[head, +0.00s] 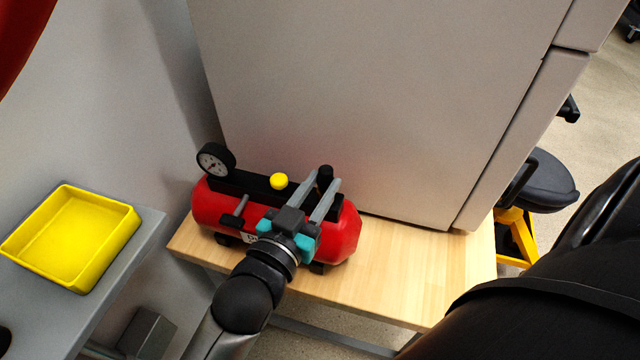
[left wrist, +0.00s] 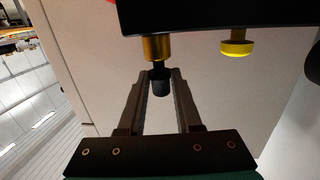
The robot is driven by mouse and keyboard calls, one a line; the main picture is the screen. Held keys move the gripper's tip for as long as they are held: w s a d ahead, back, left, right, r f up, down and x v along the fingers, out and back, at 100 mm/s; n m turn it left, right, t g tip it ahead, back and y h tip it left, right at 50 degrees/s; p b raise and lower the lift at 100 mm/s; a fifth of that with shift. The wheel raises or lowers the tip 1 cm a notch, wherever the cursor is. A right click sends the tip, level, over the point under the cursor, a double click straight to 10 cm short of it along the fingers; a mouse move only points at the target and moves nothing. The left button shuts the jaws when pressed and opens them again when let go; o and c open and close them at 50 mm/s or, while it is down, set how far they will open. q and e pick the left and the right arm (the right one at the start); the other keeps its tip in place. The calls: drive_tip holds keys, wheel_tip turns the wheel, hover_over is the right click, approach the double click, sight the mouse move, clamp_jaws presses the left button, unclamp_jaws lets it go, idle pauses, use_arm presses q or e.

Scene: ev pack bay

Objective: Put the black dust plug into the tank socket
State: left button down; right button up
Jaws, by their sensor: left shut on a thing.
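The red tank (head: 342,236) lies on a light wooden bench, with a black bar along its top. My left gripper (head: 325,182) reaches over the tank and is shut on the black dust plug (head: 325,172). In the left wrist view the dark plug (left wrist: 160,82) sits between the two fingers. A brass tank socket (left wrist: 157,47) is in line with the plug, and the plug's narrow stem meets its mouth. I cannot tell how far the stem is inside. The socket is hidden in the head view. My right gripper is not in view.
A yellow knob (head: 279,181) and a round gauge (head: 214,160) stand on the tank beside the gripper. A grey cabinet (head: 370,90) stands close behind. An empty yellow tray (head: 122,238) is on the left shelf. The wooden bench (head: 420,265) is clear on the right.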

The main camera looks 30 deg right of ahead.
use_arm(q)
drive_tip(key=shift+f+b, duration=0.4)
drive_tip(key=shift+f, duration=0.35)
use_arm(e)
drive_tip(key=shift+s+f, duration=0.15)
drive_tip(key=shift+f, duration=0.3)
use_arm(q)
drive_tip(key=c, duration=1)
unclamp_jaws()
drive_tip(key=shift+o, duration=0.6)
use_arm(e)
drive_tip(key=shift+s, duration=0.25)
use_arm(q)
drive_tip(key=shift+p+v, duration=0.9)
drive_tip(key=shift+v, duration=0.4)
drive_tip(key=p+v, duration=0.4)
drive_tip(key=v, duration=0.4)
drive_tip(key=shift+a, duration=0.2)
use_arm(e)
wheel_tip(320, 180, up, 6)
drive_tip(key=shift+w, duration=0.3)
use_arm(q)
drive_tip(key=shift+s, duration=0.15)
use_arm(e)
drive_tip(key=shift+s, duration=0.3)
